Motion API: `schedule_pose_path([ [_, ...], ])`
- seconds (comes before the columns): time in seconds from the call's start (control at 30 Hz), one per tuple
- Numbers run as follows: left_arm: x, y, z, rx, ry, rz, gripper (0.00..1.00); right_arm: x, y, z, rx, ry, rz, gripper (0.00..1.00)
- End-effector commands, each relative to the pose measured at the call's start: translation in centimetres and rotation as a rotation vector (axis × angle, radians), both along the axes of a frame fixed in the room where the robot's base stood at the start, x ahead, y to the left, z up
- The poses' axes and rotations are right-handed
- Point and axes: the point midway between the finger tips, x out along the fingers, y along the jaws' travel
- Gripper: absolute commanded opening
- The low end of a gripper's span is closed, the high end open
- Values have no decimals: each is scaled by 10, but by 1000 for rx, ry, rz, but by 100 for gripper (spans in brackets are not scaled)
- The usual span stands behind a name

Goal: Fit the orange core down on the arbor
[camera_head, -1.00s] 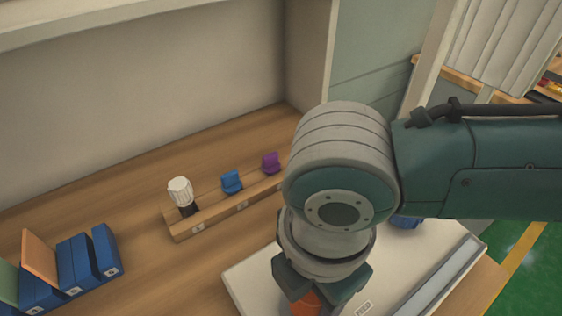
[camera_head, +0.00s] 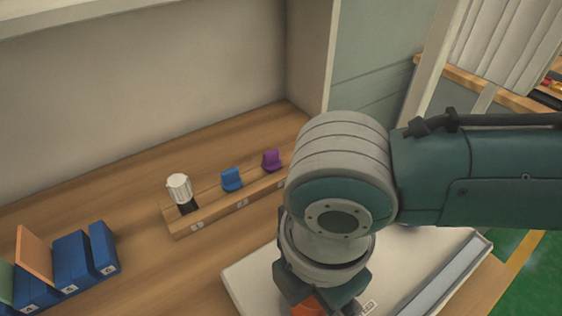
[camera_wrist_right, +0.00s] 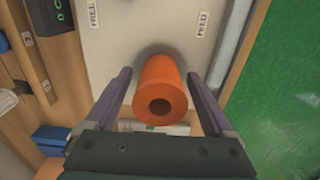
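The orange core (camera_wrist_right: 160,88) is a hollow cylinder, seen in the right wrist view with its open end facing the camera, over the pale board. My right gripper (camera_wrist_right: 159,76) is open, with one finger on each side of the core and a visible gap on both sides. In the head view only a bit of the orange core (camera_head: 308,308) shows below my right gripper (camera_head: 320,294), at the bottom edge. I cannot make out the arbor; whether it is under or inside the core is hidden. My left gripper is not in view.
The pale board (camera_head: 250,275) carries FREE and FEED labels. A wooden rack (camera_head: 220,215) holds a white ribbed knob (camera_head: 179,188), a blue piece (camera_head: 231,179) and a purple piece (camera_head: 272,160). Blue blocks (camera_head: 72,262) stand at the left. Bare wood lies between.

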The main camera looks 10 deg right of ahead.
Motion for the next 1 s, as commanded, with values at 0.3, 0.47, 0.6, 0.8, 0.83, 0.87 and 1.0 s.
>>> schedule_pose_path([
  [0.3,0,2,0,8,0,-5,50,0,0,2,0,0,0,94],
  [0.47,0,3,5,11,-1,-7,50,1,0,23,3,-2,0,94],
  [0.6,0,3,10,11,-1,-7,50,1,0,52,2,-3,1,94],
  [0.8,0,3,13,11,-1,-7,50,1,0,86,2,-2,0,94],
  [0.83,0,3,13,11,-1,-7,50,1,0,90,1,-3,0,94],
  [0.87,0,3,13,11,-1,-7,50,1,0,93,1,-2,1,94],
  [1.0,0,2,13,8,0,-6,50,0,0,99,0,0,0,94],
])
